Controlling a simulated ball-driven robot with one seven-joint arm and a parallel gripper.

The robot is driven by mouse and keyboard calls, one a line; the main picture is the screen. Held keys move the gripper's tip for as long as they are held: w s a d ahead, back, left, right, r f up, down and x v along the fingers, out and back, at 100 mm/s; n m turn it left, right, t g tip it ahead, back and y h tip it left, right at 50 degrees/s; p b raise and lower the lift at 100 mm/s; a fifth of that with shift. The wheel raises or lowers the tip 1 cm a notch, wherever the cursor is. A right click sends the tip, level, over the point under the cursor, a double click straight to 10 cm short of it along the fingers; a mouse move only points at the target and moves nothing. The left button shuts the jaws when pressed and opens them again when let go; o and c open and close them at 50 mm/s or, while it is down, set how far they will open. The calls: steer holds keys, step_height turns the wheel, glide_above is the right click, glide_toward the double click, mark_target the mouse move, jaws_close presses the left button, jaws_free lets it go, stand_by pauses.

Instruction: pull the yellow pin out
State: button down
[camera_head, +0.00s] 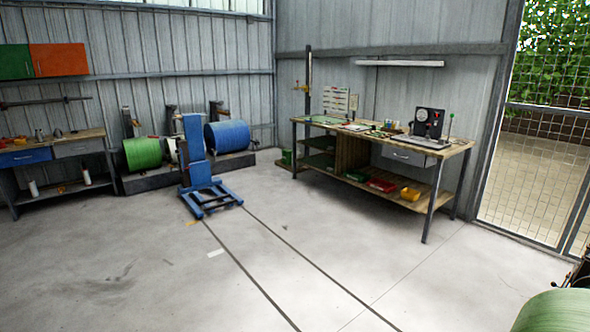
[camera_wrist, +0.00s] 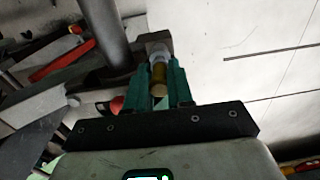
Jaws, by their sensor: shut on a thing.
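In the wrist view, my gripper (camera_wrist: 159,86) has two green fingers, closed on the sides of a short yellow pin (camera_wrist: 158,75). The pin's round tan end faces the camera. Its far end meets a pale, shiny round part (camera_wrist: 156,51) beyond the fingertips, in front of a dark metal bracket; I cannot tell how deep the pin sits there. Neither my gripper nor the pin can be made out in the head view.
In the wrist view, a grey post (camera_wrist: 108,35) and a red bar (camera_wrist: 62,60) lie close at left. The head view shows a blue stand (camera_head: 198,165), a workbench (camera_head: 440,157) and a green roll (camera_head: 555,313) at lower right. The middle floor is clear.

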steer(key=shift+r+p, duration=2.25)
steer(key=shift+p, duration=0.1)
steer(key=shift+r, duration=0.15)
steer(key=shift+s+r+p, duration=0.1)
steer(key=shift+r+p, duration=0.2)
steer(key=shift+p, duration=0.4)
